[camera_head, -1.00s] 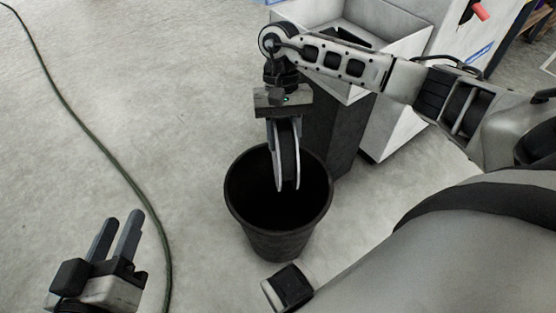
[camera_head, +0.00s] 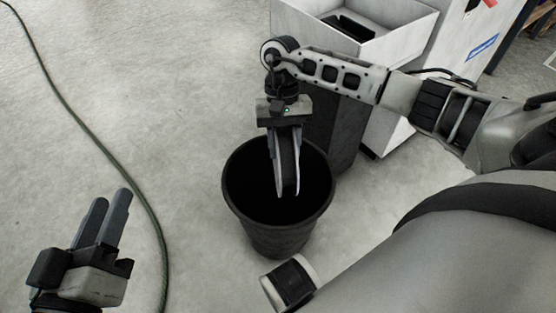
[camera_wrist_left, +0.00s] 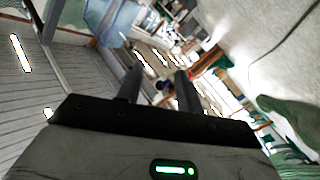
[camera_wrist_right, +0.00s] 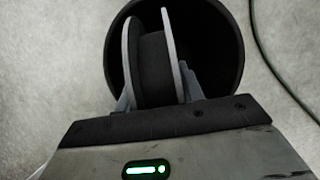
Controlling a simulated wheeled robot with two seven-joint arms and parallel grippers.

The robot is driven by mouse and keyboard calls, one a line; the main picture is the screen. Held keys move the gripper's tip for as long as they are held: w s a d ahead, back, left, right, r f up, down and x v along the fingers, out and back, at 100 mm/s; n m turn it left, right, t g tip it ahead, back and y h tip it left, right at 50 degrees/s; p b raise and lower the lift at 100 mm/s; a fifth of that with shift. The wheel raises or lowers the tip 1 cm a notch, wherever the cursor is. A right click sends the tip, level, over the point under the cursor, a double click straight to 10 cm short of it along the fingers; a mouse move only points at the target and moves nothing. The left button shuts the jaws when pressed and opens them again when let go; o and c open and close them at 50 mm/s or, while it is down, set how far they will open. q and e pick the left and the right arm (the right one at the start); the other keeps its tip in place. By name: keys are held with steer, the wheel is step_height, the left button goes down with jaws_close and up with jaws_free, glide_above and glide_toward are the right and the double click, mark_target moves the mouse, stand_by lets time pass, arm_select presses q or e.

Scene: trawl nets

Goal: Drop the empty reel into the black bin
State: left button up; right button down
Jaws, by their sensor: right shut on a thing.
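The black bin (camera_head: 248,215) stands upright on the floor, its round mouth facing up. My right gripper (camera_head: 286,150) points down over the bin's mouth and is shut on the empty reel (camera_head: 288,172). The reel has a dark hub between thin grey flanges and hangs edge-on, its lower part over the dark opening. In the right wrist view the reel (camera_wrist_right: 154,60) sits between the fingers, with the bin's rim (camera_wrist_right: 240,50) around it. The bin's inside is too dark to read. My left gripper (camera_head: 105,215) is open and empty at the lower left, away from the bin.
A white open-topped box (camera_head: 395,40) and a dark upright block (camera_head: 338,140) stand right behind the bin. A green hose (camera_head: 110,160) runs along the floor at left. The floor between hose and bin is clear.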

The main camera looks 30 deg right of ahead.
steer(key=c, duration=0.8)
jaws_free()
steer(key=shift+w+r, duration=0.1)
steer(key=shift+r, duration=0.2)
arm_select(q)
steer(key=p, duration=0.2)
steer(key=f+m+g+y+p, duration=0.1)
steer(key=p, duration=0.1)
steer(key=shift+s+a+f, duration=0.15)
steer(key=shift+a+f, duration=0.15)
steer(key=shift+a, duration=0.1)
arm_select(e)
steer(key=v, duration=1.5)
steer(key=shift+w+r, duration=0.1)
steer(key=shift+r, duration=0.05)
